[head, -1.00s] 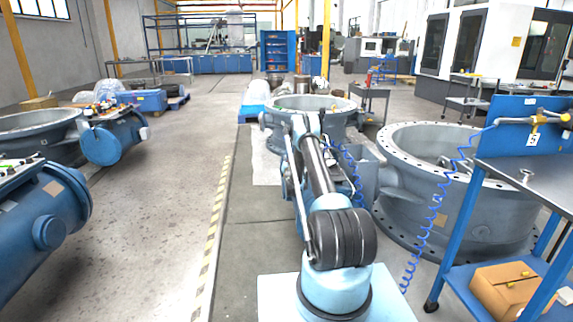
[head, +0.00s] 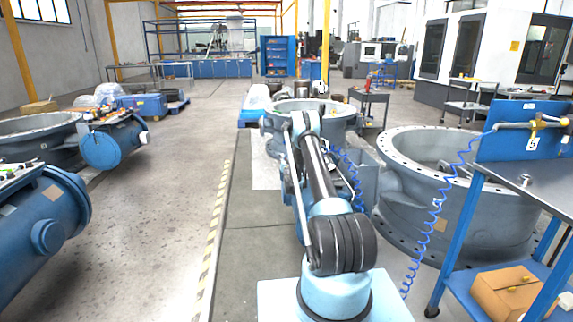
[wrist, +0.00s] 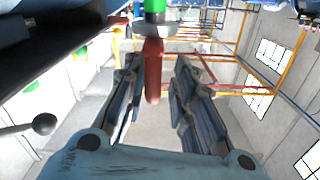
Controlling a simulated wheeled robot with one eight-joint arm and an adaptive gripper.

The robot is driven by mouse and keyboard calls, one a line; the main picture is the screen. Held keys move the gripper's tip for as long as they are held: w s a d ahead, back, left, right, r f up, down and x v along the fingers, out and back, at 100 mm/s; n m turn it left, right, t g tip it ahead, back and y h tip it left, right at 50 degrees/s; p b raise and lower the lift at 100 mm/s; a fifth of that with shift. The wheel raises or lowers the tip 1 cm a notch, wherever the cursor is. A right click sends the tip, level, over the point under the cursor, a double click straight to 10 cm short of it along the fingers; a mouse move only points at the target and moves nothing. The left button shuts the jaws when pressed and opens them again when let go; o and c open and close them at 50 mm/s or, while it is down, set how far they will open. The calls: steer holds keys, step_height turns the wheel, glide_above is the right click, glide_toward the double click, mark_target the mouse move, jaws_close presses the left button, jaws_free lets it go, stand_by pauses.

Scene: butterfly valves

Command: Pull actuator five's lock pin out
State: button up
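In the wrist view a red pin-like grip (wrist: 153,70) with a bright green band (wrist: 155,8) and a grey metal collar (wrist: 155,32) shows at the top middle. I take it for the lock pin, but no number shows on it. My gripper (wrist: 156,72) is open, with one finger on each side of the red grip. Gaps show on both sides, and I cannot tell how deep the grip sits between the fingers. In the head view my arm reaches forward and its gripper end cannot be made out.
A dark body (wrist: 60,45) fills the wrist view's upper left, with a black ball knob (wrist: 44,124) below it. Large grey valve bodies stand ahead (head: 340,110) and right (head: 470,205). A blue cart (head: 490,250) is at right. Blue cylinders (head: 45,215) lie left; the floor between is clear.

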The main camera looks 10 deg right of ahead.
steer(key=shift+d+r, duration=0.15)
steer(key=shift+d, duration=0.05)
steer(key=shift+s, duration=0.1)
steer(key=shift+s, duration=0.3)
steer(key=s, duration=1.1)
